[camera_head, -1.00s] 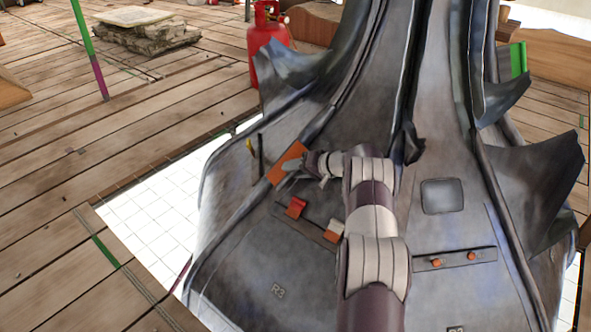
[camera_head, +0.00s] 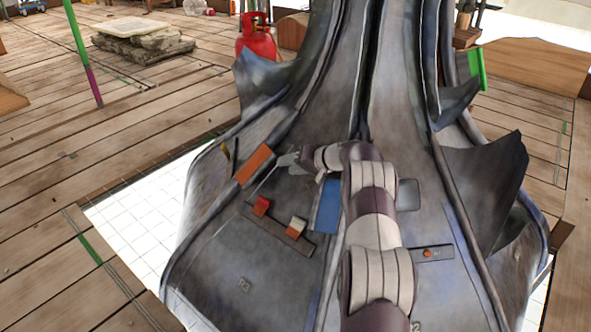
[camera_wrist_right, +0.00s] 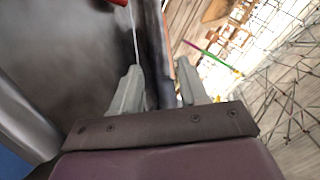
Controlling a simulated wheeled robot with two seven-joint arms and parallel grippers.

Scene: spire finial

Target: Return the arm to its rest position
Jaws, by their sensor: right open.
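My right arm reaches up the middle of the head view, over the grey metal spire (camera_head: 385,110). Its right gripper (camera_head: 285,162) points left, just to the right of an orange strip (camera_head: 254,164) on the spire. In the right wrist view the two grey fingers (camera_wrist_right: 160,92) stand apart with nothing held between them. Dark spire surface (camera_wrist_right: 70,60) fills the left of that view. I cannot tell the exact gap between the fingers and the spire. My left gripper does not show.
A blue patch (camera_head: 327,206) lies beside my forearm. A red gas cylinder (camera_head: 256,40) stands behind. Wooden planks (camera_head: 90,150) surround the spire, with jagged fins (camera_head: 490,185) at right.

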